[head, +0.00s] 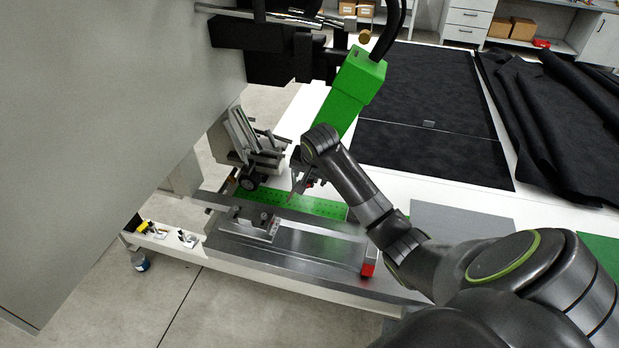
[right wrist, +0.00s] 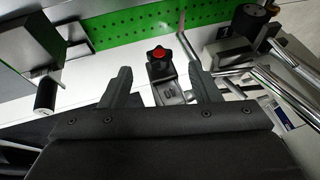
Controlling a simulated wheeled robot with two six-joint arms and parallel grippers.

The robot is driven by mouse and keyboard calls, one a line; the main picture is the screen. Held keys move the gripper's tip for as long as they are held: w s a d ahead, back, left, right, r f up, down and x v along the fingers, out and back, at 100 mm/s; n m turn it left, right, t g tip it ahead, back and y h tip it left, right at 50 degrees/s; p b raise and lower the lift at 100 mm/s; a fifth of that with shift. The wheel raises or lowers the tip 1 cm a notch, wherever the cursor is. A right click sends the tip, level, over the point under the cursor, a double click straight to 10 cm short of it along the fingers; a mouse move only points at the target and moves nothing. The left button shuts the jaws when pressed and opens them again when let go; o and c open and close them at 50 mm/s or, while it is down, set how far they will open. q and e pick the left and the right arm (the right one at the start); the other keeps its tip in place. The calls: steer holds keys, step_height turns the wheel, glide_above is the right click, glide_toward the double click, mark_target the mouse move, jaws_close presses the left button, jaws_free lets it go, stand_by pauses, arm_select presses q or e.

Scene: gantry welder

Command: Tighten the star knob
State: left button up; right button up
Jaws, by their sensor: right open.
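The star knob (right wrist: 160,54) is black with a red centre and shows in the right wrist view. It sits at the upper end of a grey metal bracket (right wrist: 168,84). My right gripper (right wrist: 159,72) is open, with one finger on each side of the bracket in the picture and the knob just beyond the fingertips. I see no contact. In the head view my right gripper (head: 304,178) is small and low beside the clamp fixture, and I cannot make out the knob clearly there. My left gripper is not in view.
A perforated green plate (head: 315,207) lies on the machine bed. A grey clamp fixture (head: 250,140) stands left of my gripper, and a green welder housing (head: 352,92) hangs above. Bent metal rods (right wrist: 275,92) run close by on the right. A red block (head: 367,269) sits at the bed's front.

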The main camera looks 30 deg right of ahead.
mark_target(313, 182)
steer(key=shift+x, duration=1.9)
steer(key=c, duration=1)
steer(key=t+y, duration=0.2)
steer(key=shift+s+d+f+m+t, duration=0.1)
steer(key=shift+s+d+m+t, duration=0.1)
steer(key=shift+s+m+t, duration=0.15)
steer(key=shift+d+f+m+t+y, duration=0.15)
steer(key=shift+m+t+y, duration=0.1)
steer(key=shift+t+y, duration=0.5)
steer(key=shift+t, duration=0.3)
